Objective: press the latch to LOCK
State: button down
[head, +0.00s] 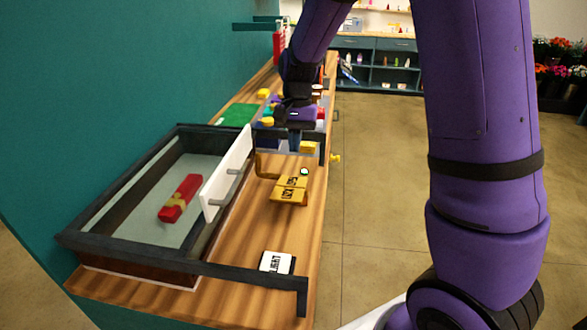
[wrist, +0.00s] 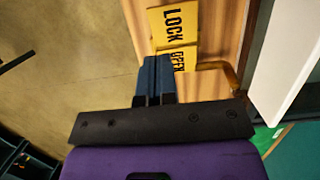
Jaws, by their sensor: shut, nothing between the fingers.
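My gripper (head: 294,143) is shut and empty, with its blue fingers pointing down near the far end of the yellow signs. In the wrist view its fingertips (wrist: 152,60) overlap the left edge of the OPEN plate (wrist: 182,57). The LOCK plate (wrist: 177,22) lies beyond it. Both yellow plates (head: 288,189) also show on the wooden counter in the head view. A bent brass latch lever (head: 264,172) reaches beside the plates; it also shows in the wrist view (wrist: 228,73), right of the fingers. I cannot tell whether the fingers touch anything.
A dark-framed case (head: 80,230) with a grey bottom holds a red block with a yellow band (head: 180,198). A white panel (head: 228,170) with handles stands along its right side. A white LIGHT plate (head: 276,262) lies nearer. Several coloured items sit past my gripper. Open floor lies right.

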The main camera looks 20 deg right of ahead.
aim_at(292, 200)
jog(key=x, duration=1.3)
jog(key=shift+f, duration=0.1)
jog(key=shift+f, duration=0.1)
